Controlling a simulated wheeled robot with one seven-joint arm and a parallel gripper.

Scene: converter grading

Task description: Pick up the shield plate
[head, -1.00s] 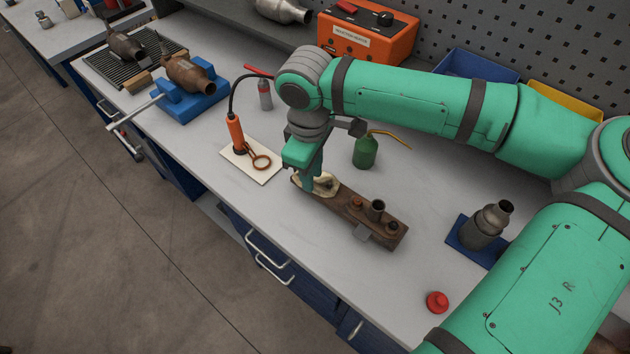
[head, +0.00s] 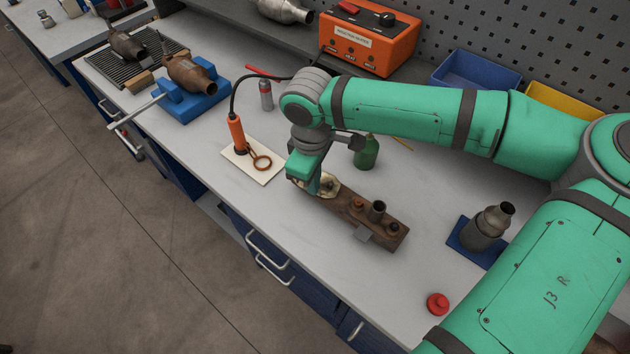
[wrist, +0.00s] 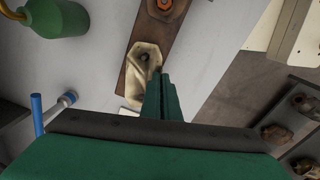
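The shield plate, which I take to be the pale, crumpled metal piece with a dark hole (head: 330,187), lies at the left end of the brown board (head: 352,216). In the wrist view the plate (wrist: 142,62) lies over the board's near end and overhangs it. My gripper (head: 314,186) points down at the plate's left part and hides some of it. In the wrist view its green fingers (wrist: 163,78) are close together, with their tips against or just over the plate's right edge. Whether any of the plate is between them is hidden.
Rusty fittings (head: 376,211) stand on the board's other half. A green oil can (head: 366,153) stands behind my gripper. An orange tool with a ring (head: 237,133) rests on a white pad (head: 243,166) at the left. A red cap (head: 438,303) lies near the front right.

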